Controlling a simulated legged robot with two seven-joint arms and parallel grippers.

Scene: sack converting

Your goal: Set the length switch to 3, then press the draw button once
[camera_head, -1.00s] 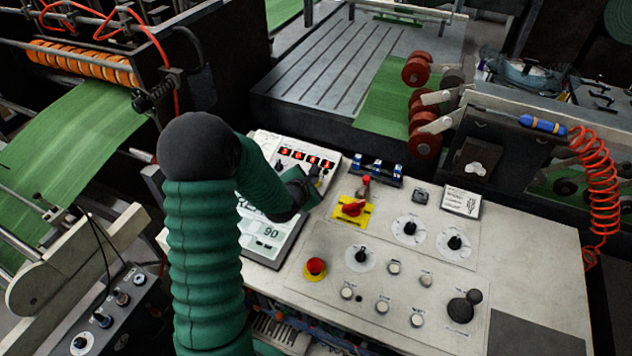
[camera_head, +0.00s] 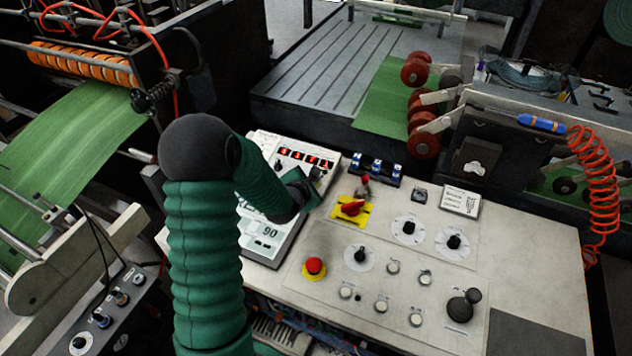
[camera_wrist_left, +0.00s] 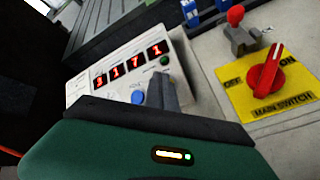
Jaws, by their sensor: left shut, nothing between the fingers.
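My left gripper (camera_head: 309,187) is shut and empty. It is over the right edge of a white display unit (camera_head: 266,243); its dark fingers (camera_wrist_left: 163,92) show beside a blue button (camera_wrist_left: 138,97) in the left wrist view, and I cannot tell whether they touch it. The panel carries rotary knobs on round white dials: a left one (camera_head: 361,255), a middle one (camera_head: 409,227) and a right one (camera_head: 454,242). Several pale round buttons, such as one (camera_head: 393,267), sit near them. Labels are too small to read, so I cannot tell which is the length switch or draw button. My right gripper is out of view.
A red main switch (camera_wrist_left: 265,75) sits on a yellow plate, with a red-knobbed toggle (camera_wrist_left: 236,17) beside it. A red emergency button (camera_head: 314,268) and a black joystick (camera_head: 462,306) stand up from the panel. A coiled red hose (camera_head: 600,190) hangs at right.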

